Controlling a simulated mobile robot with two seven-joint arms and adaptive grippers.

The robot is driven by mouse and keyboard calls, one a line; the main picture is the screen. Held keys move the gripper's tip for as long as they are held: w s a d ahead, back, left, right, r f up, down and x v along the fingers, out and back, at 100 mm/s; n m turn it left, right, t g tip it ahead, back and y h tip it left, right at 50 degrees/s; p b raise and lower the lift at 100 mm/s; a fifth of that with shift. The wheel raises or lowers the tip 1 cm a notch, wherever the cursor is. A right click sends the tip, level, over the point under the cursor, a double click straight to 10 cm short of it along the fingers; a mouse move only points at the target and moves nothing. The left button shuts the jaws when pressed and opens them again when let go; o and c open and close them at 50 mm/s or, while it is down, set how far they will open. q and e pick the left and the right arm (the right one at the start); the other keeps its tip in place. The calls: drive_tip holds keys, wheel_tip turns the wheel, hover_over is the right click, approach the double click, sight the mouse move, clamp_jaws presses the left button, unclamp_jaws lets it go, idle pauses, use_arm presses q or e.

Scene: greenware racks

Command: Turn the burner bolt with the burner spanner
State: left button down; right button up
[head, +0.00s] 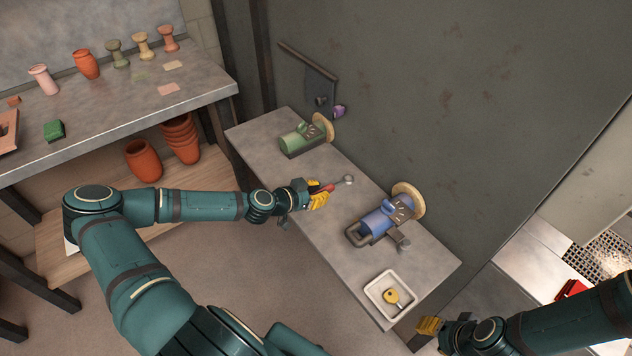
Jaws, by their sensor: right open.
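My right gripper (432,325) is open and empty at the lower right, beyond the bench's near end.
A green burner (302,139) stands at the bench's far end. A white tray (372,290) with a yellow-headed item (391,296) lies at the near end. A dark wall (470,110) runs behind the bench (262,143). Pots stand on shelves at the left.

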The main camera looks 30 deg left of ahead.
idle(0.5)
use_arm(q)
drive_tip(key=shift+r+p, duration=1.85)
drive_tip(key=shift+r, duration=1.15)
